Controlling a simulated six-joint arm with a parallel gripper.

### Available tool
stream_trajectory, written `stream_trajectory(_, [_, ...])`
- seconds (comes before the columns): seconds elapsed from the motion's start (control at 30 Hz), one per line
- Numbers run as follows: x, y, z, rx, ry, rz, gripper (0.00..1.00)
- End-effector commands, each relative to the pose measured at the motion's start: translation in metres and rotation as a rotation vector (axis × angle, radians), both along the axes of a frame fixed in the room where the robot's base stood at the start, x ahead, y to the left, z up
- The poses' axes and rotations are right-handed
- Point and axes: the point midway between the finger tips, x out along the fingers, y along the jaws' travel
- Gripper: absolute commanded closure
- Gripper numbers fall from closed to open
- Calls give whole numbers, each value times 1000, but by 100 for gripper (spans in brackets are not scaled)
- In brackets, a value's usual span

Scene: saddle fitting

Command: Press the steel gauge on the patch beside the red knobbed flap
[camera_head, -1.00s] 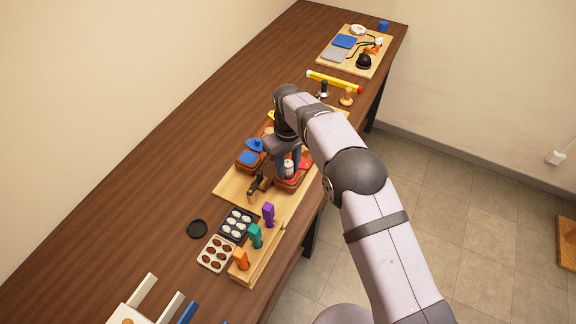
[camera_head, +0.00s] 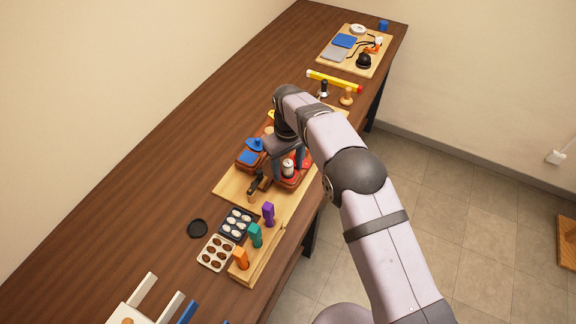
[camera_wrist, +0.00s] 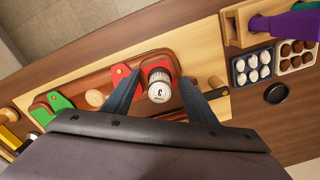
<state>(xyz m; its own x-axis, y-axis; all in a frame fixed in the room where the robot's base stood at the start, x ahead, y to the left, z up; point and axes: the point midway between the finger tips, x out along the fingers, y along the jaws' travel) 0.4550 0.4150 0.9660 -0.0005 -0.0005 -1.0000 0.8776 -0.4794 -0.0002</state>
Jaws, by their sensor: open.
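The steel gauge (camera_wrist: 159,84), a short cylinder with a white top marked 3, stands on a brown leather saddle piece; in the head view it shows as a small pale cylinder (camera_head: 288,168). A red patch (camera_wrist: 151,67) shows around its far side, so it seems to stand at least partly on it. The red knobbed flap (camera_wrist: 120,74) lies just left of it in the wrist view. My gripper (camera_wrist: 160,78) is open, one finger on each side of the gauge, with gaps visible. The gauge's underside is hidden.
A green flap and patch (camera_wrist: 52,106) lie left in the wrist view. A blue flap (camera_head: 255,145) and blue patch (camera_head: 248,158) are in the head view. A dark upright clamp (camera_head: 257,186) and a rack with coloured handles (camera_head: 255,236) stand close by.

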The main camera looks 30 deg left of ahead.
Motion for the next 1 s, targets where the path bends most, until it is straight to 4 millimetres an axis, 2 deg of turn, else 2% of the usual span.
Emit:
stream_trajectory(0.23, [1,1,12,2,-2,0,48])
stream_trajectory(0.63, [1,1,63,2,-2,0,48])
stream_trajectory(0.8, [0,0,72,1,0,0,48])
stream_trajectory(1.0, [0,0,74,0,0,0,48])
